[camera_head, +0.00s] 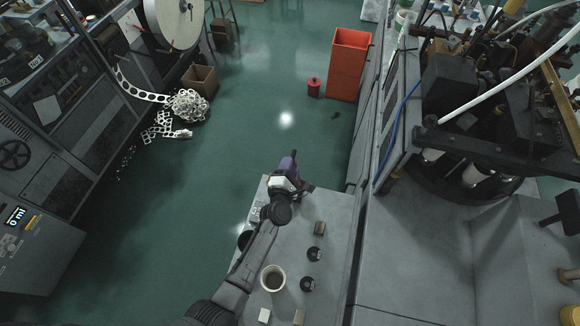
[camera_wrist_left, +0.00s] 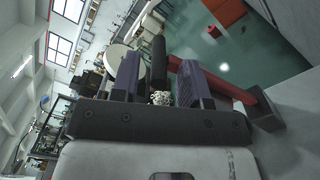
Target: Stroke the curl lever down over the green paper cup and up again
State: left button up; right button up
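My left gripper (camera_head: 290,163) is over the far end of the grey bench. In the left wrist view its two purple fingers (camera_wrist_left: 158,82) are apart, with a black upright grip (camera_wrist_left: 158,62) showing between them and gaps on both sides. A red bar (camera_wrist_left: 240,95) runs from beside this grip to the right; these look like the curl lever. I cannot tell how near the grip is to the fingers. In the head view my left arm covers most of the lever. I cannot make out a green paper cup. My right gripper is not in view.
The grey bench (camera_head: 335,215) holds a pale cup (camera_head: 272,278), two black round pieces (camera_head: 315,255) and small blocks (camera_head: 320,228). A large grey machine (camera_head: 430,240) stands to the right. An orange bin (camera_head: 348,65) and open green floor (camera_head: 190,215) lie beyond and left.

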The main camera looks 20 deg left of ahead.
pick_arm(q)
jog(key=shift+s, duration=0.3)
jog(key=s+d+p, duration=0.2)
jog(key=s+p, duration=0.1)
jog(key=s, duration=1)
dwell(0.3)
